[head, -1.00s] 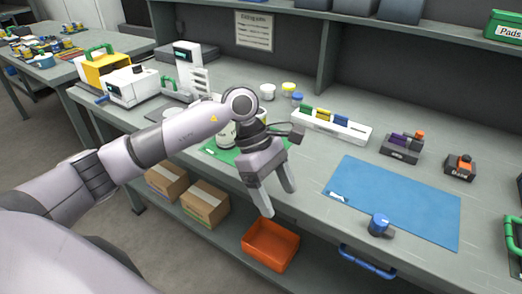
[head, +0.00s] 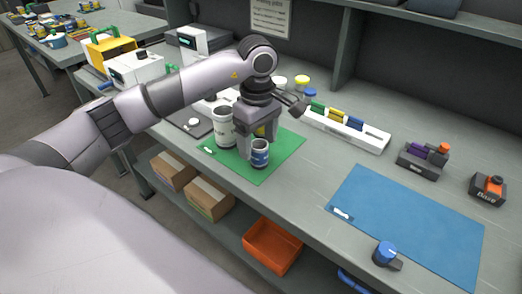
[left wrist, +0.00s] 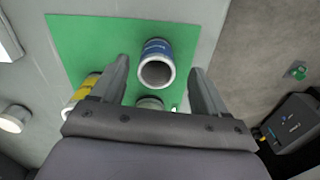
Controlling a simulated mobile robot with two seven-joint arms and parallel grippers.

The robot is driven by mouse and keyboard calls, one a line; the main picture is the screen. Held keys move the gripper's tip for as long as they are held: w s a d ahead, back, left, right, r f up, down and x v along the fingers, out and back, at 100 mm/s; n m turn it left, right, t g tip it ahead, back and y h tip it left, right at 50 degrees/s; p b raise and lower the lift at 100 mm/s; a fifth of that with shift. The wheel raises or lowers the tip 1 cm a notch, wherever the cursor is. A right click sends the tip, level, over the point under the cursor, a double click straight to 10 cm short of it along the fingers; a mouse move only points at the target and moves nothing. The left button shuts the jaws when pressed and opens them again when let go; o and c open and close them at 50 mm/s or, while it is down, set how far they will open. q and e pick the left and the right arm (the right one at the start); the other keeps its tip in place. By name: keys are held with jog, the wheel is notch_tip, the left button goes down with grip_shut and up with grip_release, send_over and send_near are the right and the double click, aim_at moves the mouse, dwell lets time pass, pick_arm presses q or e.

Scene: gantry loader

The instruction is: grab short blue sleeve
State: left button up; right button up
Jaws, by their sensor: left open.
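The short blue sleeve (head: 260,156), a small open cylinder with a blue band and pale rim, stands on the green mat (head: 281,158). My left gripper (head: 257,146) points down over the mat, open, with its fingers close by the sleeve. In the left wrist view the blue sleeve (left wrist: 155,47) shows between the two open fingertips (left wrist: 159,66); I cannot tell whether they touch it. A larger white cylinder with a dark label (head: 223,128) stands just left of the gripper. A yellow-banded piece (left wrist: 83,92) lies outside the left finger. My right gripper is not in view.
A white rack (head: 345,133) with coloured pieces stands behind. Several lidded tubs are near it. A blue mat (head: 405,225) with a blue-topped part (head: 385,253) lies right. An orange bin (head: 271,246) sits on the lower shelf.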

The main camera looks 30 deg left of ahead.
aim_at(259, 153)
pick_arm(q)
jog(key=shift+w+f+p, duration=0.15)
jog(key=shift+f+p, duration=0.15)
jog(key=shift+f, duration=2.05)
jog(key=c, duration=1.3)
jog(key=shift+r, duration=0.1)
